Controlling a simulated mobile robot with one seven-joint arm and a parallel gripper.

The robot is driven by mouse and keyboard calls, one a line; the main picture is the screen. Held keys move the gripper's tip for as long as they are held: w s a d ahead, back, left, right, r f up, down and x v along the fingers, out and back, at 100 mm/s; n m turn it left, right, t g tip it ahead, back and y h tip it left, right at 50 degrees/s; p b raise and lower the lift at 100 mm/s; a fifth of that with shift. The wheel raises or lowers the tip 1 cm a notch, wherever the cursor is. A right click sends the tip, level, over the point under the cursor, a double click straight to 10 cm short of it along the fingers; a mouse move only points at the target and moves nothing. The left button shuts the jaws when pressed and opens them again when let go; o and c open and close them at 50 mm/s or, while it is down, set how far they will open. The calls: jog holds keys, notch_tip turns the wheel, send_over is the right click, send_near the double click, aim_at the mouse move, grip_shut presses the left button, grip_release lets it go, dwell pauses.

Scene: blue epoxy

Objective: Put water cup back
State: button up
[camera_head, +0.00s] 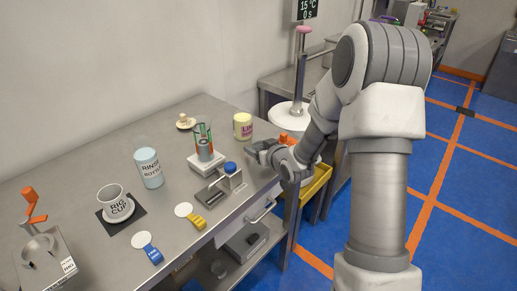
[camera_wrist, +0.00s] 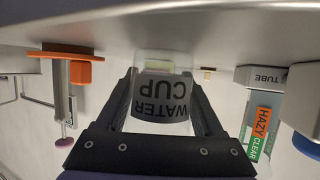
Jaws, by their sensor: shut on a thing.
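The water cup (camera_wrist: 160,100) is a clear cup with a grey band lettered "WATER CUP". In the wrist view it sits between the two dark fingers of my gripper (camera_wrist: 163,90), which is shut on it. The lettering reads upside down there, as does the rest of that view. In the head view my gripper (camera_head: 262,150) is at the right end of the steel table (camera_head: 85,175), near its edge. The cup cannot be made out there. Whether the cup touches the tabletop I cannot tell.
A "HAZY/CLEAR" tube (camera_wrist: 262,125) stands beside my gripper, on a white base in the head view (camera_head: 205,158). A yellow-labelled jar (camera_head: 243,126), a rinse bottle (camera_head: 149,168) and a big cup (camera_head: 115,203) stand on the table. A yellow tray (camera_head: 318,182) lies beyond the right edge.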

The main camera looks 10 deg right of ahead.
jog(key=shift+r, duration=0.1)
jog(key=shift+f+b, duration=0.3)
jog(key=o, duration=1.5)
jog(key=shift+r, duration=0.1)
jog(key=shift+c, duration=0.2)
jog(key=shift+r, duration=0.1)
jog(key=shift+r+p, duration=0.2)
jog(key=shift+p, duration=0.25)
jog(key=p+v, duration=0.1)
jog(key=v, duration=1.1)
jog(key=shift+f, duration=0.15)
